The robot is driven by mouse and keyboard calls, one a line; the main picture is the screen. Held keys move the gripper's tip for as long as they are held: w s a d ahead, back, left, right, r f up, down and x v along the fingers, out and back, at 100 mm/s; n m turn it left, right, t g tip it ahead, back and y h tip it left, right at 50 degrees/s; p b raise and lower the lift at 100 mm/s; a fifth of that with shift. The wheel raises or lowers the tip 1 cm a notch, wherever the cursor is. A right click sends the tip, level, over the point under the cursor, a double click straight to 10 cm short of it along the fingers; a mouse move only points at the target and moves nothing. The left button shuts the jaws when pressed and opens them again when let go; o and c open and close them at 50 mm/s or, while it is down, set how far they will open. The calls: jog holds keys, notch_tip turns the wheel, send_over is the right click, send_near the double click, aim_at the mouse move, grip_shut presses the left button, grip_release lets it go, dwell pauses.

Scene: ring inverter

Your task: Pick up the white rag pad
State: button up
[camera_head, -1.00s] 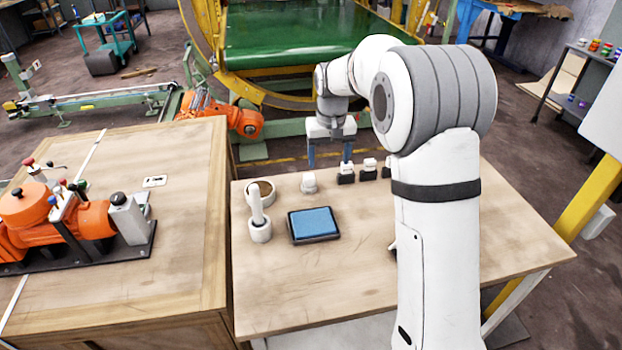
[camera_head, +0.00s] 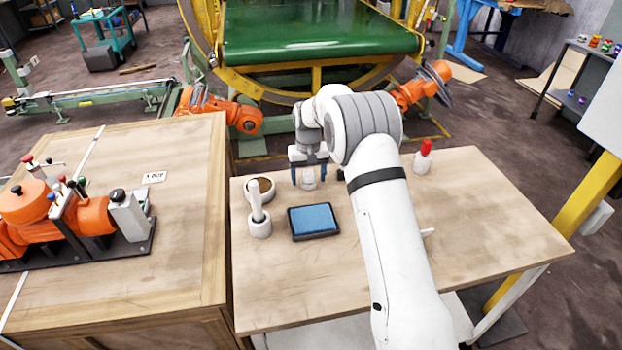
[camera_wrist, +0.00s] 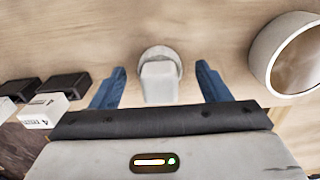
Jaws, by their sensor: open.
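A small white pad-like piece (camera_head: 309,183) with a round base and a blocky grip stands upright on the wooden table; I take it for the white rag pad. It also shows in the wrist view (camera_wrist: 160,85), centred between the blue fingers. My gripper (camera_head: 309,176) points down over it with one finger on each side. In the wrist view my gripper (camera_wrist: 161,72) is open, with a gap visible between each finger and the white piece. Its lower grip end is partly hidden by the gripper body.
A white ring-shaped roll (camera_wrist: 258,58) lies close to one finger. A white handled tool (camera_head: 260,229) and a blue pad in a black tray (camera_head: 314,221) sit nearer. Black-and-white blocks (camera_wrist: 66,84) are on the other side. A red-capped bottle (camera_head: 423,160) stands right on the table (camera_head: 480,225).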

jog(key=shift+f, duration=0.55)
jog(key=shift+c, duration=0.3)
